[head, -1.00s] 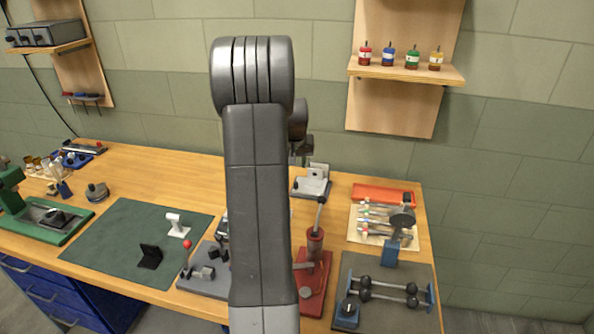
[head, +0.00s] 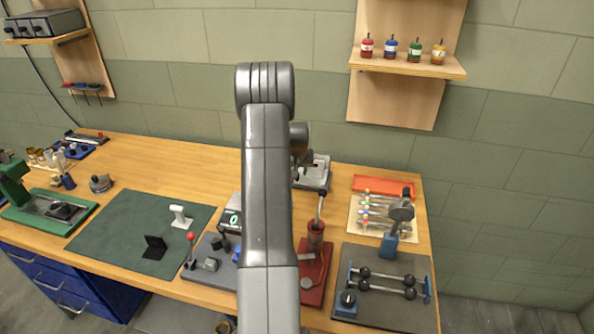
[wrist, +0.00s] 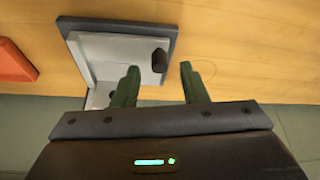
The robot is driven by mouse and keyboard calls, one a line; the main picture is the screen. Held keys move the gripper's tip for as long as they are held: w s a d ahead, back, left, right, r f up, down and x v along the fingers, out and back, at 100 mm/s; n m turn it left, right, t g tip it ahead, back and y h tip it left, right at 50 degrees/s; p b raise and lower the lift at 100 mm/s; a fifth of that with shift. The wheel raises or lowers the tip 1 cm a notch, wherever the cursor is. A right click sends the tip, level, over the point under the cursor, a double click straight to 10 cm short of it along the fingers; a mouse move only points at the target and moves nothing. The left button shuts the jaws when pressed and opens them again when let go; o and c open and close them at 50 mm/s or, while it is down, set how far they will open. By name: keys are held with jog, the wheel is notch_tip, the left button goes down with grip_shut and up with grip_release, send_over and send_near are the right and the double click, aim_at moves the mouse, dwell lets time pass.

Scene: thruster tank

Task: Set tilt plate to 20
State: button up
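A grey and white fixture (head: 314,172), which looks like the tilt plate, stands at the back of the bench, partly hidden by my arm in the head view. In the wrist view its pale plate (wrist: 118,50) lies on a darker grey base, with a black knob (wrist: 160,61) at the right. No scale or angle reading is legible.
A red tray (head: 372,182) lies right of the fixture and a red stand with a lever (head: 316,240) is in front of it. A grey-blue board with rods (head: 385,290) is at front right.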

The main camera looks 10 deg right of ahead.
jog(key=shift+x, duration=0.8)
grip_shut()
jog(key=shift+d+r, duration=0.1)
